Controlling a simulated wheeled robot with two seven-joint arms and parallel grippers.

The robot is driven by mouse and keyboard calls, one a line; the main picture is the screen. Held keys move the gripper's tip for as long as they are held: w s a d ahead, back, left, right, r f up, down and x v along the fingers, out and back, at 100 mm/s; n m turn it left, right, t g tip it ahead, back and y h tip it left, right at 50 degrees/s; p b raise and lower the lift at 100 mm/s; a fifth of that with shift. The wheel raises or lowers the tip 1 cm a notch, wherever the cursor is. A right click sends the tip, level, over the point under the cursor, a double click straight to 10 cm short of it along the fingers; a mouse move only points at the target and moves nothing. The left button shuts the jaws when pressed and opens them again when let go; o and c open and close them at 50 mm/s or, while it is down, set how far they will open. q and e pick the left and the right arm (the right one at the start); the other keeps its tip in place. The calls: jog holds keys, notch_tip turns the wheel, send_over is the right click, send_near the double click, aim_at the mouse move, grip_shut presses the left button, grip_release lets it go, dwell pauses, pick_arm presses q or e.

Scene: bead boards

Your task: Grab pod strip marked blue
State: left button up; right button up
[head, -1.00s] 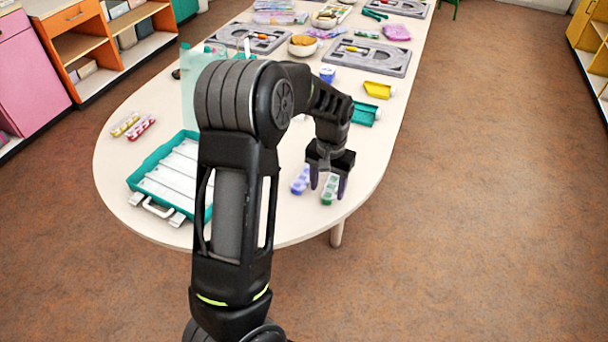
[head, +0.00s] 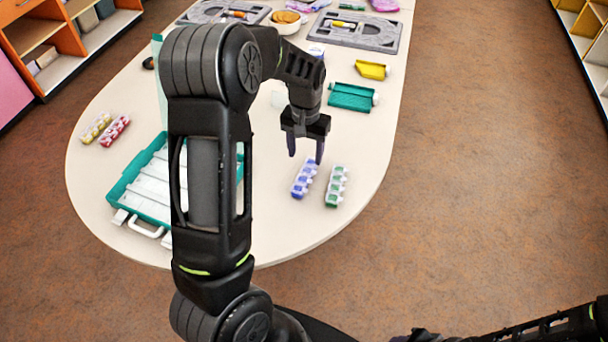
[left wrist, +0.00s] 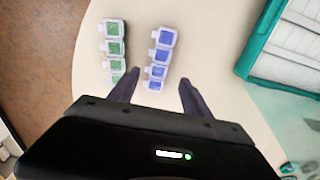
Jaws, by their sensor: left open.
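The blue pod strip (head: 305,179) lies on the table near its rounded end, with several blue-lidded pods in a row. It also shows in the left wrist view (left wrist: 161,57), its near end lying between the two fingers in the picture. My left gripper (head: 305,158) is open and empty, above the table at the far end of the blue strip. The green pod strip (head: 337,187) lies just right of the blue one in the head view, and left of it in the left wrist view (left wrist: 113,52). My right gripper does not show.
A teal case (head: 129,188) with white strips inside stands at the left, partly behind my left arm. Yellow and red pod strips (head: 114,130) lie beyond it. A teal tray (head: 351,97) and a yellow scoop (head: 371,70) lie farther back. Table around the two near strips is clear.

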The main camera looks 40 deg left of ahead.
aim_at(306, 173)
pick_arm(q)
jog(key=shift+f, duration=1.25)
jog(key=shift+f+p, duration=0.35)
notch_tip(306, 173, down, 4)
jog(key=shift+f+p, duration=0.25)
jog(key=shift+p, duration=0.3)
jog(key=shift+c, duration=0.5)
grip_shut()
